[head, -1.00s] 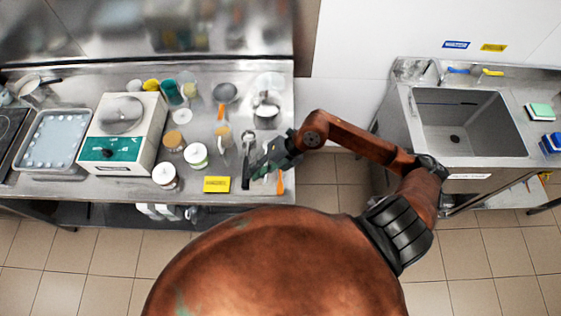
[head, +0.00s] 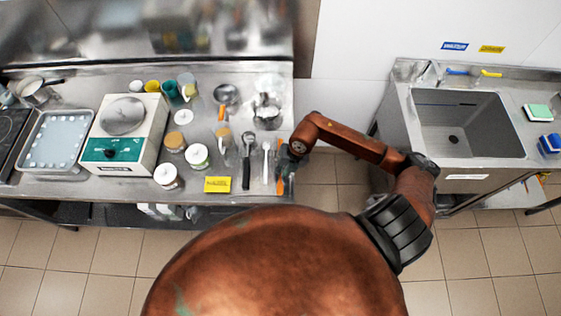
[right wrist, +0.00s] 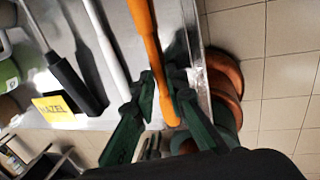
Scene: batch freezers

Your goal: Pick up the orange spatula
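The orange spatula (head: 280,186) lies at the right end of the steel counter, its orange handle pointing to the front edge. In the right wrist view its handle (right wrist: 146,32) runs down between the dark green fingers of my right gripper (right wrist: 163,76). The fingers stand on both sides of the handle and look open, with a narrow gap. In the head view my right gripper (head: 283,160) is over the spatula and hides its upper part. My left gripper is not in view.
A white-handled spoon (head: 266,160) and a black-handled tool (head: 246,170) lie just left of the spatula. A yellow label (head: 217,184), jars and a scale (head: 124,142) stand further left. The counter's right edge is close; a sink (head: 465,125) is beyond a gap.

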